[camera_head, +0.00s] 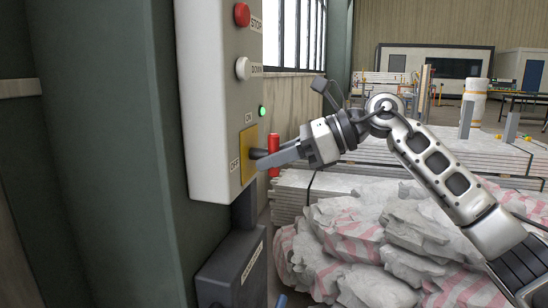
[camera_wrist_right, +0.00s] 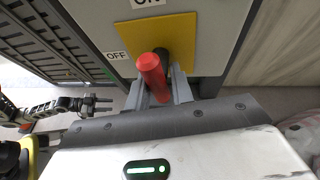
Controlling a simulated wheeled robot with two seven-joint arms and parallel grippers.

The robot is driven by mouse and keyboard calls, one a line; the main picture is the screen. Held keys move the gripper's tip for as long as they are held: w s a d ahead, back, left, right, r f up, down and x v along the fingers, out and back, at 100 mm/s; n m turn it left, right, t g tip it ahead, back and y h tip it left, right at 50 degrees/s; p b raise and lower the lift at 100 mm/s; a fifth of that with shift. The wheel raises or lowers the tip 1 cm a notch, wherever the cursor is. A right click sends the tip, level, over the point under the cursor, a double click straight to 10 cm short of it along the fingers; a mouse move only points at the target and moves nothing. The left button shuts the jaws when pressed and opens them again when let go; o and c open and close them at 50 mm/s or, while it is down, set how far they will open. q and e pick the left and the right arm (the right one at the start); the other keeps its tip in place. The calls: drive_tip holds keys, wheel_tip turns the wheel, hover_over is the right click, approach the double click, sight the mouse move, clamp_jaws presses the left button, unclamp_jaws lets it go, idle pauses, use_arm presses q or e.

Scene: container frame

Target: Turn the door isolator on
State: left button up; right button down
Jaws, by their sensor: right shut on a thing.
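The isolator is a yellow plate (camera_head: 248,150) on the side of a tall grey cabinet (camera_head: 218,90), marked ON above and OFF at its left. In the right wrist view a red-ended handle (camera_wrist_right: 150,75) with a black part stands out from the yellow plate (camera_wrist_right: 188,35), beside the OFF label. My right gripper (camera_head: 264,160) is at the plate, shut on the handle; its fingers (camera_wrist_right: 160,95) lie on both sides of it. The fingers partly hide the handle in the head view. A small jawed shape (camera_wrist_right: 98,103) at the left may be my left gripper; its state is unclear.
A red button (camera_head: 242,14), a white button (camera_head: 243,68) and a lit green lamp (camera_head: 262,112) are on the cabinet. A dark box (camera_head: 235,270) is below it. Piled sacks (camera_head: 370,235) and stacked panels (camera_head: 440,150) stand at the right.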

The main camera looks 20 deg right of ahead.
drive_tip(key=shift+r, duration=0.1)
drive_tip(key=c, duration=1.2)
unclamp_jaws()
drive_tip(key=shift+c, duration=0.2)
drive_tip(key=v, duration=1.6)
drive_tip(key=shift+s, duration=0.15)
